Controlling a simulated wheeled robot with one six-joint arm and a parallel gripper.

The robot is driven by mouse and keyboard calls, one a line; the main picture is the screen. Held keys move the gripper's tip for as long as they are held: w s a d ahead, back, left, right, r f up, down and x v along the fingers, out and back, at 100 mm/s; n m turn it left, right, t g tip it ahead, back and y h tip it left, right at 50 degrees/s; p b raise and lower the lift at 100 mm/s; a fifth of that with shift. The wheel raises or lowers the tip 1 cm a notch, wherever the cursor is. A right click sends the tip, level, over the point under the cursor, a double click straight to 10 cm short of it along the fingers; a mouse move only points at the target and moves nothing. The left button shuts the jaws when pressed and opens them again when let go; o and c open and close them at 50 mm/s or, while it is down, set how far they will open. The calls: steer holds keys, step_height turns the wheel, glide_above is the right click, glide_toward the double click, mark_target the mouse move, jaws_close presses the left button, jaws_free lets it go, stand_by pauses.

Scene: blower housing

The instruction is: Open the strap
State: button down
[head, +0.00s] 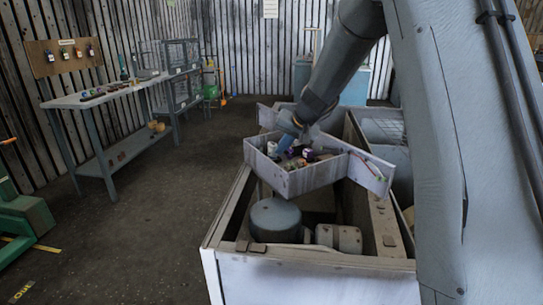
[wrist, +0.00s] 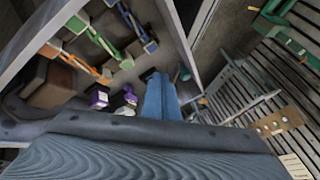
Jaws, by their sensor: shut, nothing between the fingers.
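I cannot pick out a strap for certain in either view. The blower housing (head: 318,278) is a pale open-topped box in the head view, with a dark round drum (head: 275,219) and a pale cylinder (head: 345,238) inside. A pale, shallow tray (head: 312,180) sits over its far part and holds several small coloured parts. My gripper (head: 284,146) reaches down into the tray at its left side. In the wrist view, its blue fingers (wrist: 160,95) are together with nothing between them, close to purple-and-white parts (wrist: 98,98). My own wrist hides the lower part of that view.
Inside the tray, blue, green and orange bars (wrist: 95,37) lie near brown blocks (wrist: 57,85). A workbench (head: 105,97) with small items stands at the left wall, with a wire rack (head: 182,75) behind it. A green machine (head: 20,220) stands far left. The floor between is clear.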

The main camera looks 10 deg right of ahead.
steer(key=a+v, duration=0.1)
steer(key=v, duration=0.6)
steer(key=shift+s+r+b, duration=0.2)
steer(key=shift+s+b, duration=0.05)
steer(key=shift+b, duration=0.05)
steer(key=shift+d, duration=0.1)
